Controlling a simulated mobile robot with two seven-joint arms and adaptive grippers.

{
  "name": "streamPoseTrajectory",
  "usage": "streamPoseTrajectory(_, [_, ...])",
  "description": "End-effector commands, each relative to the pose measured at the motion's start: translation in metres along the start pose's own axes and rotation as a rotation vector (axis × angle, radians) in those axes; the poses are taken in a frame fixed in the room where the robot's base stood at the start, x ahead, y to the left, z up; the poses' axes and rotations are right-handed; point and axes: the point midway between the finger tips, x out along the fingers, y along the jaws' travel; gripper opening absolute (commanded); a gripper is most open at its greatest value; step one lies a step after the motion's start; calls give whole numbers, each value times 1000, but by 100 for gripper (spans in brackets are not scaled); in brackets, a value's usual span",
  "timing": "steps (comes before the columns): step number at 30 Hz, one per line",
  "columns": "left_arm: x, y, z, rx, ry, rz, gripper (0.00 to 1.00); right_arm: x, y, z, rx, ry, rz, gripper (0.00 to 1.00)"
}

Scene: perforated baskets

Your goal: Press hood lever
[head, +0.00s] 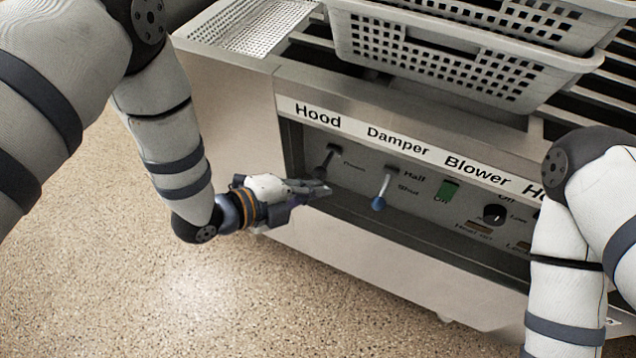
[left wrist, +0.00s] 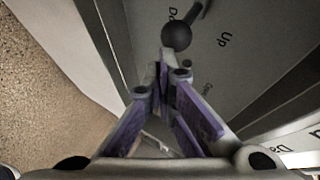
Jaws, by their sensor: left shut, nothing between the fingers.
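The hood lever (head: 327,161) is a dark lever with a round knob under the "Hood" label, at the left end of the control panel. Its black ball knob (left wrist: 176,36) shows in the left wrist view just beyond my fingertips, beside the words "Up" and "Down". My left gripper (head: 318,190) is shut and empty, just below the lever. In the left wrist view its fingertips (left wrist: 164,66) are together, close below the knob; I cannot tell whether they touch it. My right gripper is out of view.
A blue-knobbed damper lever (head: 379,203) stands right of the hood lever. Further right are a green blower switch (head: 447,191) and a black dial (head: 494,214). Perforated baskets (head: 450,60) sit on top of the machine. The floor (head: 200,300) at left is clear.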

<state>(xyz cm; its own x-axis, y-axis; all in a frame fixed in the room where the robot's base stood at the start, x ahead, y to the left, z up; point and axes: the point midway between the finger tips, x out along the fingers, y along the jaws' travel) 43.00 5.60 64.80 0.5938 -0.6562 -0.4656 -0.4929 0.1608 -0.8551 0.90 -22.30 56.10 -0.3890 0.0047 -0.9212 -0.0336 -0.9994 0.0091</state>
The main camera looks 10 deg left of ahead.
Motion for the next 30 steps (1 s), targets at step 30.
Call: streamPoseTrajectory(30, [11,20,6,55,-2,-115,0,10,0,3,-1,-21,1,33])
